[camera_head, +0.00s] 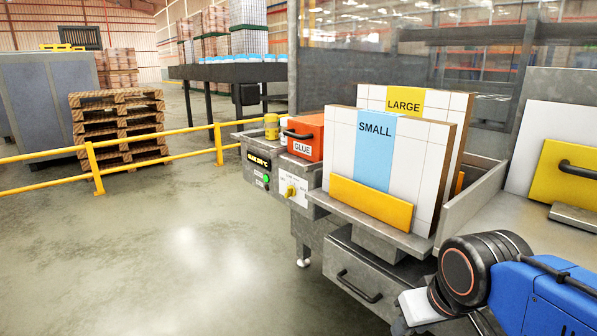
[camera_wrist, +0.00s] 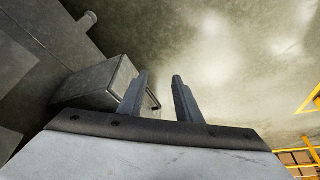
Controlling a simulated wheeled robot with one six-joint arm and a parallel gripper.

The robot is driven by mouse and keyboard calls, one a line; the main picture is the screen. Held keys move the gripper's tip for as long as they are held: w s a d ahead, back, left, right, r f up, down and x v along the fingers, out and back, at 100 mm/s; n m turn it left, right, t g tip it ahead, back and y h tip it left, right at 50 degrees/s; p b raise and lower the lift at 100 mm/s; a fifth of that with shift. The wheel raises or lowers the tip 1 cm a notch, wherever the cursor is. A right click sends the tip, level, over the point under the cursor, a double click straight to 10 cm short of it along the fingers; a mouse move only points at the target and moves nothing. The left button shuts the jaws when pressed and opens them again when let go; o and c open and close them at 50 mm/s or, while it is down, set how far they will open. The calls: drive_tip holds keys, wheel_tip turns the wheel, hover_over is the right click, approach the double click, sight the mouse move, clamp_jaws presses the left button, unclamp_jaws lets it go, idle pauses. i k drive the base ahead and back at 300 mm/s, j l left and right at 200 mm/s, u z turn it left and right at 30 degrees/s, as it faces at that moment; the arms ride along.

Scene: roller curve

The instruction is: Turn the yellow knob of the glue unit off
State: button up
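The glue unit (camera_head: 272,178) is a grey metal box left of centre in the head view, with a red-orange "GLUE" lid on top. Its yellow knob (camera_head: 290,192) sits on a pale plate on the front face, right of a green light and a small display. The knob's exact setting is too small to read. My gripper (camera_wrist: 160,75) shows in the wrist view with its two fingers apart and nothing between them. It points toward a grey box and the floor.
"SMALL" (camera_head: 374,150) and "LARGE" (camera_head: 405,103) board stacks stand right of the glue unit. A drawer with a black handle (camera_head: 358,287) is below. A yellow railing (camera_head: 152,139) runs at left. Open floor (camera_head: 170,250) lies in front. A yellow can (camera_head: 271,127) stands beside the lid.

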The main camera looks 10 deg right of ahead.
sight(290, 189)
drive_tip(key=i+j+u, duration=0.15)
drive_tip(key=j, duration=0.35)
drive_tip(key=i+j+u, duration=0.2)
drive_tip(key=i+j, duration=0.2)
